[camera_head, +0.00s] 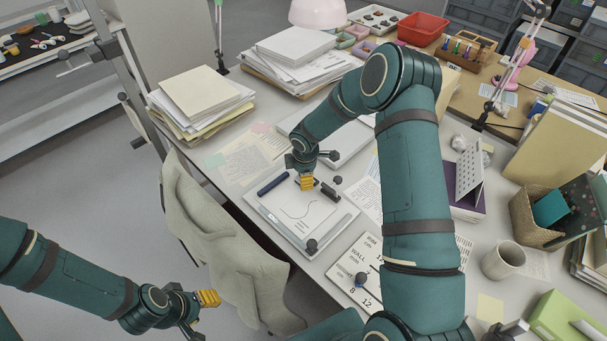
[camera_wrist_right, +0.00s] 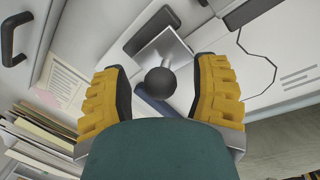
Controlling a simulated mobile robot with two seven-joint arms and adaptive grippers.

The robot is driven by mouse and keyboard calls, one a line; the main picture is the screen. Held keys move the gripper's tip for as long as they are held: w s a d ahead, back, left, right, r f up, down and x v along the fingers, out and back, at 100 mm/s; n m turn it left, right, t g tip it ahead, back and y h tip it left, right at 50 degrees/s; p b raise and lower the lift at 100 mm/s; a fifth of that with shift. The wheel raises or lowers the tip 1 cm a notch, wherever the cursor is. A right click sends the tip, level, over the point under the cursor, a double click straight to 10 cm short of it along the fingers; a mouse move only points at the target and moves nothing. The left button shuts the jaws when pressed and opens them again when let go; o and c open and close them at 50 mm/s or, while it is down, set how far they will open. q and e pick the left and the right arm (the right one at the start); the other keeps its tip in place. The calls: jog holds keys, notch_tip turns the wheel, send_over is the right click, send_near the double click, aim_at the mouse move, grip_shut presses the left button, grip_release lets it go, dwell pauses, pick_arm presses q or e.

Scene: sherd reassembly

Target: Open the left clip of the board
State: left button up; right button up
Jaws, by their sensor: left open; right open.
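The board (camera_head: 287,226) lies on the desk with a white sheet bearing a thin curved line. My right gripper (camera_head: 306,182) is over the board's far end, yellow pads down and open. In the right wrist view a black ball knob (camera_wrist_right: 160,81) on a metal lever plate (camera_wrist_right: 160,55) sits between the two spread yellow fingers (camera_wrist_right: 162,100), with gaps on both sides. In the head view, a dark clip (camera_head: 329,192) and a round dark knob (camera_head: 338,180) show right of the gripper. Another knob (camera_head: 312,246) is at the board's near end. My left gripper (camera_head: 205,306) is open, low, away from the desk.
Paper stacks (camera_head: 203,97) stand behind on the left. A lettered card (camera_head: 352,272) lies to the right. A chair draped with grey cloth (camera_head: 225,235) stands at the desk's front edge.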

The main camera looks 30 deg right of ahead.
jog(key=shift+c, duration=0.4)
grip_shut()
